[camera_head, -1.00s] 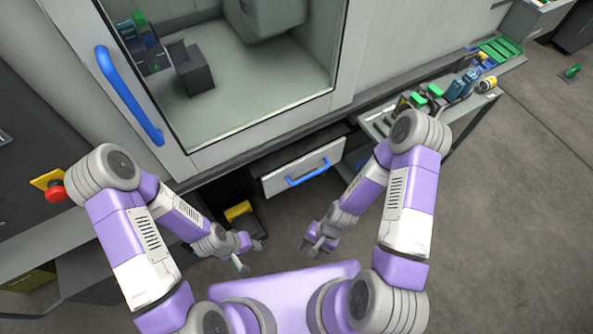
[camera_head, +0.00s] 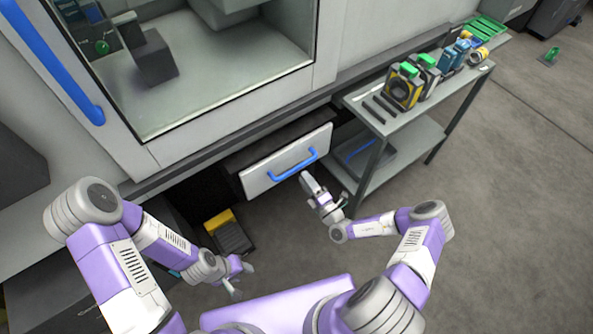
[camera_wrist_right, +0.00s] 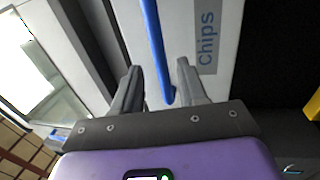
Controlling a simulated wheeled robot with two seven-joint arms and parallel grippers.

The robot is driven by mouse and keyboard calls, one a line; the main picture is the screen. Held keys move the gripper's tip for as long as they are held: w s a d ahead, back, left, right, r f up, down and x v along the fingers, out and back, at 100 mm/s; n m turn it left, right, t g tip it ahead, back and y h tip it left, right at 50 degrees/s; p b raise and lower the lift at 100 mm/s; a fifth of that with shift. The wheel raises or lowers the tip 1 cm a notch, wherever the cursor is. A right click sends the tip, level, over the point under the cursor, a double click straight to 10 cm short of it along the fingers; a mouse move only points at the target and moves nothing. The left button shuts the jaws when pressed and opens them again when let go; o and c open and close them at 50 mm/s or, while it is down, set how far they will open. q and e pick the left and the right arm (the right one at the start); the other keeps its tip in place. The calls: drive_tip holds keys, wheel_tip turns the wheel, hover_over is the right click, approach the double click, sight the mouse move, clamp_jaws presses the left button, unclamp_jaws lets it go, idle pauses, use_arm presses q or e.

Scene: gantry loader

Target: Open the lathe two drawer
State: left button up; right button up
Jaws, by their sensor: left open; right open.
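The drawer (camera_head: 262,180) has a white front with a blue bar handle (camera_head: 293,166) and sits low under the machine. A dark body shows behind its front. My right gripper (camera_head: 306,180) is open close to the right end of the handle. In the right wrist view the drawer front (camera_wrist_right: 187,30) carries the label "Chips". The blue handle (camera_wrist_right: 155,45) lies between the two open fingers (camera_wrist_right: 158,80), and I see no closed grip on it. My left gripper (camera_head: 243,280) is open and empty, low and away from the drawer.
The machine's window door has a long blue handle (camera_head: 55,65) above left. A grey table (camera_head: 405,122) with several yellow, green and blue parts stands right of the drawer. A yellow and black pedal (camera_head: 230,233) lies on the floor left of the drawer.

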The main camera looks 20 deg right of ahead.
sight(297, 167)
drive_tip(key=b+x, duration=0.1)
drive_tip(key=x, duration=0.5)
drive_tip(key=shift+c, duration=0.3)
clamp_jaws()
